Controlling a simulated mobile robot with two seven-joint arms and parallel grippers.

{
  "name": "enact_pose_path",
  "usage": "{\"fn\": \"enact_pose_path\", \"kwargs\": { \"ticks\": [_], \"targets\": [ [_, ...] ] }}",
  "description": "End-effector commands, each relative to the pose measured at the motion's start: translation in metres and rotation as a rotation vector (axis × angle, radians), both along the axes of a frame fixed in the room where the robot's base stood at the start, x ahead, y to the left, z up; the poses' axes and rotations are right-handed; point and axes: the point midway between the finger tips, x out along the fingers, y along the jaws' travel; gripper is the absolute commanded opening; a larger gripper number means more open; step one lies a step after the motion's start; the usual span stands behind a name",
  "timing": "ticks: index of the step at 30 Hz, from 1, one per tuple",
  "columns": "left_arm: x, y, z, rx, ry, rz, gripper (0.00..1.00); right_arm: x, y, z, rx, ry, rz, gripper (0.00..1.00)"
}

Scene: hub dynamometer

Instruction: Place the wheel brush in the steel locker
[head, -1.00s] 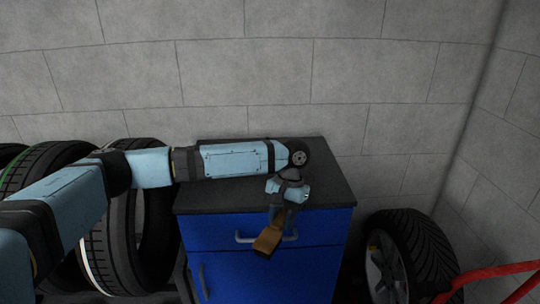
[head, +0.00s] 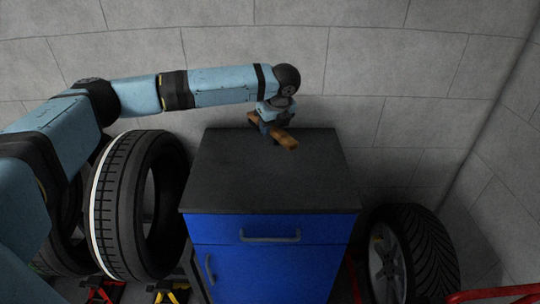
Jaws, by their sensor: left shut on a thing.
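My left gripper (head: 272,127) is shut on a brown, wooden-looking piece, which I take to be the wheel brush (head: 287,140). It holds the brush tilted over the back part of a dark cabinet top; whether the brush touches the top I cannot tell. The gripper hides part of the brush. The blue cabinet (head: 270,270) has a drawer above and a door below, both shut, each with a grey handle. It is the only locker-like thing in view; I cannot tell whether it is the steel locker. My right gripper is not in view.
The dark cabinet top (head: 270,185) is otherwise bare. Tyres (head: 122,210) stand at the left, with red and yellow stands (head: 170,290) below them. A wheel (head: 425,250) leans at the right, near a red bar (head: 495,292). A block wall (head: 400,70) closes the back.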

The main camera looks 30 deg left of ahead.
Motion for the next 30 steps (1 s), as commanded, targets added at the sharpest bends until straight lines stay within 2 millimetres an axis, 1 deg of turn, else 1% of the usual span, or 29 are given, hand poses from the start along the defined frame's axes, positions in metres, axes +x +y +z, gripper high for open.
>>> {"fn": "enact_pose_path", "kwargs": {
  "ticks": [1, 4, 6, 8, 11, 18, 21, 25, 30],
  "targets": [
    [0.002, 0.005, 0.008, 0.0, 0.0, -0.052, 0.0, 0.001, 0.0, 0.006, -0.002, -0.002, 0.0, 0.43],
    [0.004, 0.009, 0.013, 0.0, 0.001, -0.131, 0.0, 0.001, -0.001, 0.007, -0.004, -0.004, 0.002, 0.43],
    [0.005, 0.011, 0.011, 0.0, 0.002, -0.158, 0.0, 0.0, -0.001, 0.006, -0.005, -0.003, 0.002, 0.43],
    [0.005, 0.011, 0.003, 0.0, 0.005, -0.169, 0.0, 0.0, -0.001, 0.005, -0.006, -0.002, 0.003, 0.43],
    [0.005, 0.011, -0.019, 0.0, 0.008, -0.173, 0.0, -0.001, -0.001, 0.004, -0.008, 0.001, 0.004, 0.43],
    [0.005, 0.011, -0.084, 0.0, 0.008, -0.17, 0.0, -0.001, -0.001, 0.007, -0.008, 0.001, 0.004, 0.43],
    [0.005, 0.01, -0.109, 0.0, 0.005, -0.17, 0.0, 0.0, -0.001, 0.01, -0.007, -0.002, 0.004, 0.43],
    [0.005, 0.011, -0.132, 0.001, 0.005, -0.169, 0.0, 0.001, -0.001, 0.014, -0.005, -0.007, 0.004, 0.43],
    [0.006, 0.01, -0.144, -0.001, 0.003, -0.17, 0.0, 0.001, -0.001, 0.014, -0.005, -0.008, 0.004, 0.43]
  ]
}}
